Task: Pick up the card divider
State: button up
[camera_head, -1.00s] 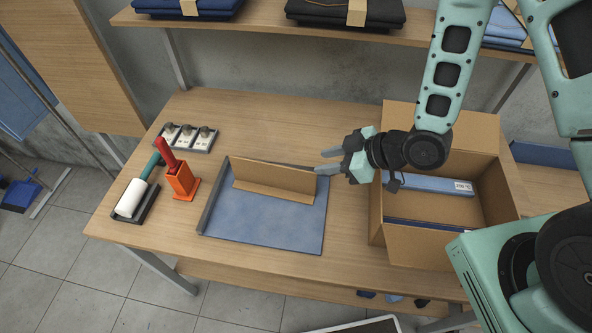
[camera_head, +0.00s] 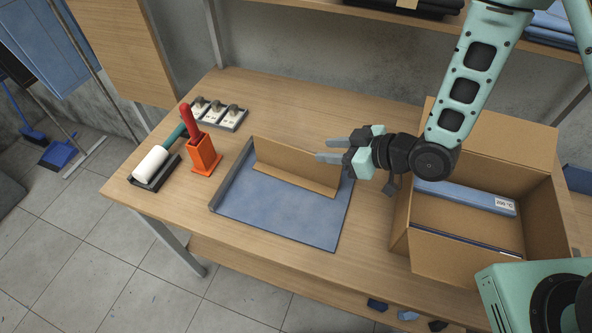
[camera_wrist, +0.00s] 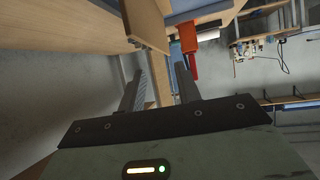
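The card divider (camera_head: 285,166) is a tan cardboard piece with an upright panel and a flat foot, standing on the blue mat (camera_head: 280,213). My gripper (camera_head: 322,150) is open, its two fingers pointing left, and it overlaps the divider's right end in the head view. In the wrist view the open fingers (camera_wrist: 160,85) have nothing between them near their bases. The divider (camera_wrist: 147,22) shows end-on ahead of the fingertips there. Whether the fingers straddle the panel or are above it, I cannot tell.
An open cardboard box (camera_head: 450,255) with blue packs inside stands to the right. An orange holder (camera_head: 204,155) with a red handle, a white roller (camera_head: 150,164) and a tray of stamps (camera_head: 219,114) stand at the left. A shelf runs above the back.

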aim_at(304, 151)
jog(key=b+x, duration=0.1)
jog(key=x, duration=0.7)
jog(key=shift+w+f, duration=0.1)
grip_shut()
